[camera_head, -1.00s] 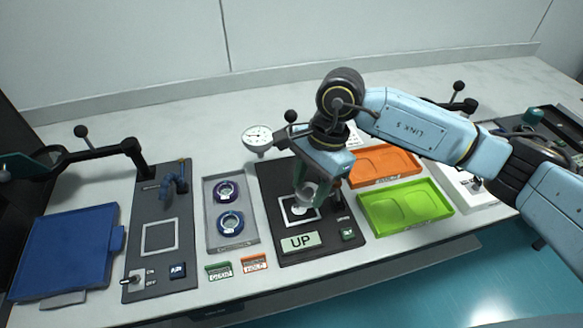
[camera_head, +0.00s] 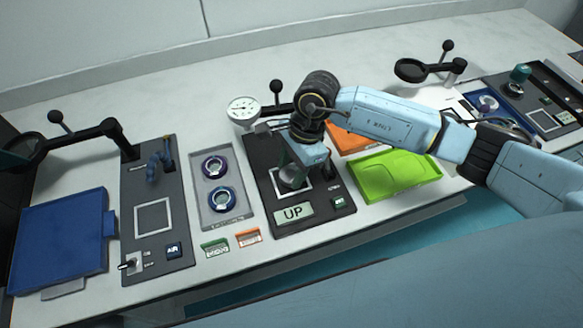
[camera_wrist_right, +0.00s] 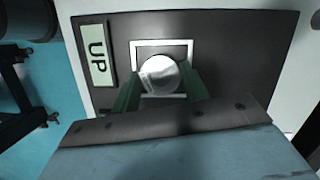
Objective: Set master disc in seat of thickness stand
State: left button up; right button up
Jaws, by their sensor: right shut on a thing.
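The master disc (camera_wrist_right: 160,76) is a round, shiny silver-grey piece. My right gripper (camera_head: 293,186) is shut on it, with one green finger on each side in the right wrist view (camera_wrist_right: 158,85). The disc is over the white square outline of the thickness stand (camera_head: 263,165), a dark plate with a dial gauge (camera_head: 243,109) at its back left and a label reading UP (camera_head: 293,213). The seat under the disc is hidden, and I cannot tell whether the disc touches it. My left gripper is not in view.
A grey tray with two ringed discs (camera_head: 222,200) lies left of the stand. Green (camera_head: 398,176) and orange (camera_head: 352,140) trays lie to the right. A dark plate with a blue clamp (camera_head: 157,215) and a blue tray (camera_head: 62,245) are farther left.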

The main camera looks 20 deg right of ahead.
jog(key=shift+f, duration=0.2)
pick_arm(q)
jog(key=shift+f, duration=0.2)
pick_arm(e)
jog(key=shift+f, duration=0.15)
jog(key=o, duration=1.1)
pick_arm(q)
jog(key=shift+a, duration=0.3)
pick_arm(e)
jog(key=shift+o, duration=0.2)
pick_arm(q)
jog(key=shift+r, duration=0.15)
pick_arm(e)
jog(key=shift+w, duration=0.1)
